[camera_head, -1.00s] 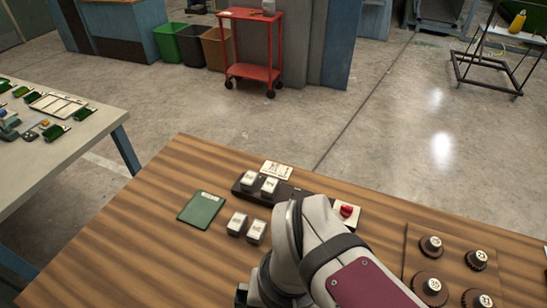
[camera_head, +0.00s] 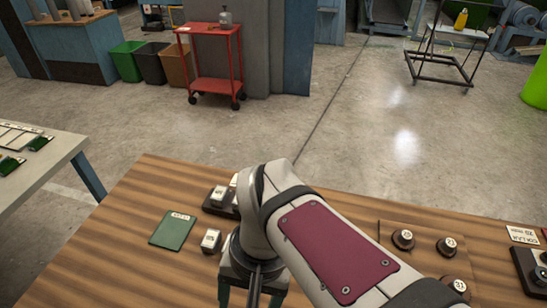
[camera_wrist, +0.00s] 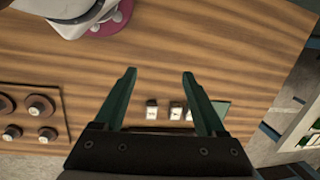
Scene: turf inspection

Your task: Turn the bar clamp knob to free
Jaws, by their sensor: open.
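I cannot make out for certain which part is the bar clamp knob. A dark device with a round knob (camera_head: 540,272) is cut off at the right edge of the head view, beside a white label card (camera_head: 522,235). A wooden board of round numbered knobs (camera_head: 403,239) stands left of it, partly behind my arm; it also shows at the left of the wrist view (camera_wrist: 38,105). My gripper (camera_wrist: 158,72) is open and empty, pointing down over bare tabletop. In the head view my arm hides much of the table's middle.
A dark block (camera_head: 216,206) holds white blocks, partly hidden by my arm. A loose white block (camera_head: 211,241) and a green card (camera_head: 174,230) lie on the wooden table (camera_head: 110,265). A red cart (camera_head: 213,86) and bins stand beyond on the floor.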

